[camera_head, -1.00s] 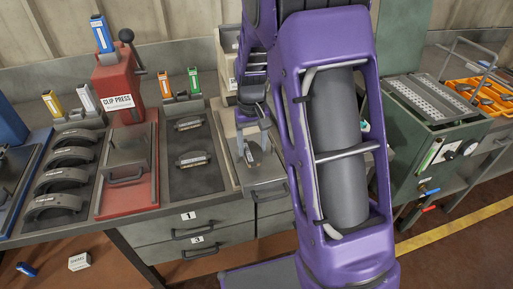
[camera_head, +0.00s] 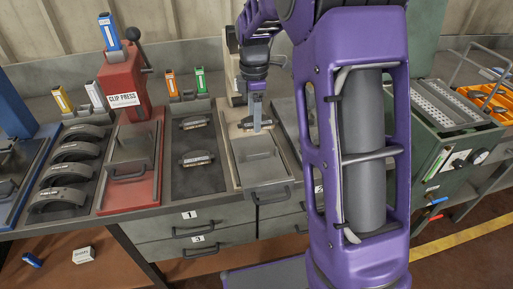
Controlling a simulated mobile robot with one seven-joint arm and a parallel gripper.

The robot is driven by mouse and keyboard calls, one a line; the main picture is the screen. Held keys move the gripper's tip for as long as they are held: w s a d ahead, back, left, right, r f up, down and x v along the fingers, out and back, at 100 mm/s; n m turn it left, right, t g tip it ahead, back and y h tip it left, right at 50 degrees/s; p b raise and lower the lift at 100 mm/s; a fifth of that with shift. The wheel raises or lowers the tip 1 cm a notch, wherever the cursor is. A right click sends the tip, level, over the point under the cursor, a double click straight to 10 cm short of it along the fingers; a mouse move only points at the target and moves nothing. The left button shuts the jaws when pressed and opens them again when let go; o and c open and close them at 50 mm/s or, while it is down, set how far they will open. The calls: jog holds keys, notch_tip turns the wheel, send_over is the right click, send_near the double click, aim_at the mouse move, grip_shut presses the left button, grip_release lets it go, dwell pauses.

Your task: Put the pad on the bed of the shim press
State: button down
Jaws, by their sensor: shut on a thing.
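My gripper (camera_head: 257,122) points down over the far part of this bed, shut on a small dark pad (camera_head: 246,126). The fingers hide much of the pad, and I cannot tell whether it touches the bed. Two other pads lie on the dark tray (camera_head: 193,185): one far (camera_head: 194,123), one near (camera_head: 196,158).
The red clip press (camera_head: 122,95) stands left of the dark tray. Several curved brake shoes (camera_head: 65,173) lie further left. A green cabinet (camera_head: 452,140) is at the right, past my arm.

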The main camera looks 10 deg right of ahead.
aim_at(255, 150)
notch_tip(255, 150, down, 9)
jog(key=shift+f, duration=0.1)
dwell(0.3)
jog(key=shift+b, duration=0.3)
jog(key=shift+f, duration=0.15)
jog(key=shift+c, duration=0.5)
grip_release()
notch_tip(255, 150, up, 12)
jog(key=shift+r+p, duration=0.15)
jog(key=shift+p, duration=0.35)
